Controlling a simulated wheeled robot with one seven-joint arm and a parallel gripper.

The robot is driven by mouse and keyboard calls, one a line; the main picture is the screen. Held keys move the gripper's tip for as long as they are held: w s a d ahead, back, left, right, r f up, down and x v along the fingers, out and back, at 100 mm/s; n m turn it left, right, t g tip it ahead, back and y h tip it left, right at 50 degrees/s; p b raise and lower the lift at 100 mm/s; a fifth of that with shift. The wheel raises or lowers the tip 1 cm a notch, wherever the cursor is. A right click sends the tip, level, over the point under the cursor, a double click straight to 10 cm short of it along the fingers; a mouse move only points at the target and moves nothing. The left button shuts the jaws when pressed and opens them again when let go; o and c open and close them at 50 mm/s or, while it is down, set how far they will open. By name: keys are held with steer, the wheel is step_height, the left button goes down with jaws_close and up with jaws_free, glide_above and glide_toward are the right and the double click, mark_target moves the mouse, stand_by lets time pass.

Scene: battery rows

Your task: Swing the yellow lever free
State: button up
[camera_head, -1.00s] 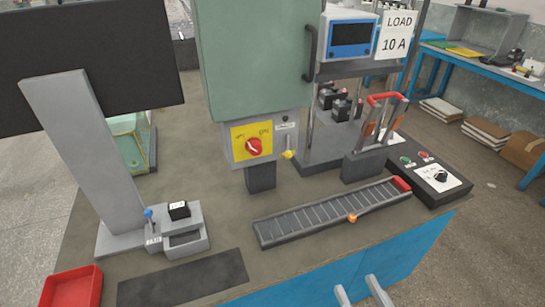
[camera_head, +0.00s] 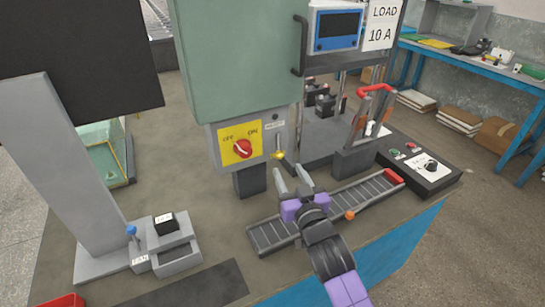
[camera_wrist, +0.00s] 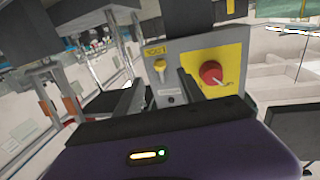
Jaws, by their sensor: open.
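The yellow lever (camera_head: 278,154) is on the front of the grey switch box (camera_head: 226,167), right of the red rotary knob (camera_head: 243,149). Its yellow end points down in the head view. It also shows in the wrist view (camera_wrist: 160,66), under a small yellow label. My gripper (camera_head: 288,174) is open and empty, in front of and just below the lever, with its fingers pointing toward the box. In the wrist view the lever appears between and beyond the two fingertips (camera_wrist: 160,80). No contact with it is visible.
A green cabinet (camera_head: 238,70) stands above the switch box. A roller track (camera_head: 268,238) lies under my gripper. A red-handled frame (camera_head: 375,92) and a black control box (camera_head: 432,176) stand to the right. A grey post (camera_head: 60,170) stands at the left.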

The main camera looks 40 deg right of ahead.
mark_target(281, 156)
steer(key=x, duration=0.7)
steer(key=shift+w+d+p, duration=0.1)
steer(key=shift+w+p, duration=0.15)
steer(key=shift+p, duration=0.05)
steer(key=shift+c, duration=0.5)
